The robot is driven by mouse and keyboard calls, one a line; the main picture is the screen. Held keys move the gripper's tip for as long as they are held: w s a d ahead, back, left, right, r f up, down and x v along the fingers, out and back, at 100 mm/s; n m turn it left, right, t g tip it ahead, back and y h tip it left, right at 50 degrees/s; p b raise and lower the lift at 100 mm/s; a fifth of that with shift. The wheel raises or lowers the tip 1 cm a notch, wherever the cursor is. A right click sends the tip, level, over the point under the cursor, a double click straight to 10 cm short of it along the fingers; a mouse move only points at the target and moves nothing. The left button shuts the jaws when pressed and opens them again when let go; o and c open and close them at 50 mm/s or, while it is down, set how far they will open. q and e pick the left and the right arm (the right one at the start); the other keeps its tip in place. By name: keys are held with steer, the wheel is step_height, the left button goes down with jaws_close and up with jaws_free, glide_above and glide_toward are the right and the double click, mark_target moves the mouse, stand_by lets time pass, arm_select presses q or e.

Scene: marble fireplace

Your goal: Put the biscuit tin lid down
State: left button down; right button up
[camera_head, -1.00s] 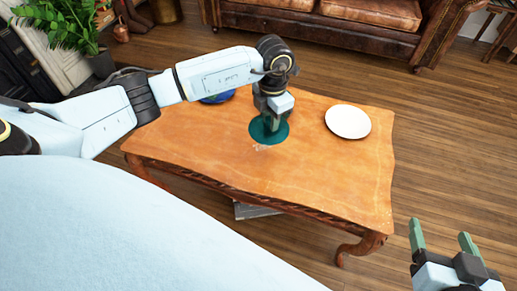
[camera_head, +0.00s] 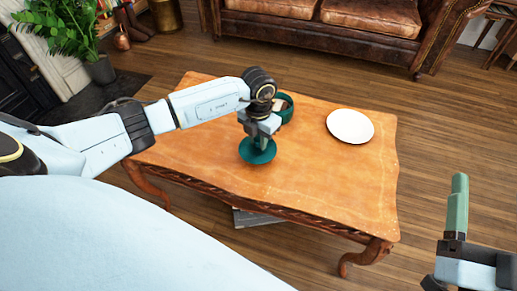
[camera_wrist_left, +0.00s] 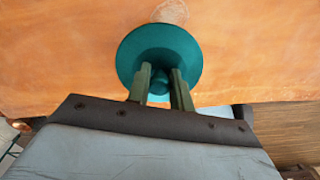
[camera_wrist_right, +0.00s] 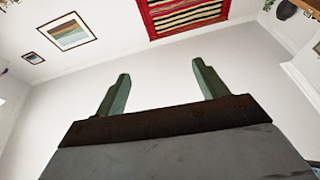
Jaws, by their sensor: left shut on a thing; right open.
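The round teal biscuit tin lid (camera_head: 257,155) is at the front middle of the wooden table (camera_head: 330,190). My left gripper (camera_head: 262,142) is above it, shut on its knob; the lid (camera_wrist_left: 185,45) and the gripper (camera_wrist_left: 160,82) also show in the left wrist view. I cannot tell whether the lid touches the table. The open teal biscuit tin (camera_head: 288,108) stands just behind, partly hidden by my left wrist, with something brown and pale inside. My right gripper (camera_wrist_right: 160,90) is open and empty, out to the right of the table in the head view.
A white plate (camera_head: 350,126) lies on the right part of the table. The table's front right is bare. A leather sofa (camera_head: 320,25) stands behind, and a green plant (camera_head: 65,40) at the back left.

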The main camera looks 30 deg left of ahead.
mark_target(258, 148)
arm_select(q)
step_height(258, 148, down, 3)
steer(key=shift+f+b, duration=0.2)
steer(key=shift+b, duration=0.65)
steer(key=shift+f, duration=0.15)
arm_select(e)
steer(key=s+r+t, duration=0.2)
steer(key=r+t, duration=0.1)
steer(key=shift+d+y, duration=0.15)
steer(key=shift+y, duration=0.25)
arm_select(q)
steer(key=shift+f, duration=0.1)
steer(key=shift+f, duration=0.1)
steer(key=c, duration=1.2)
jaws_free()
steer(key=shift+c, duration=0.2)
arm_select(e)
steer(key=shift+s, duration=0.1)
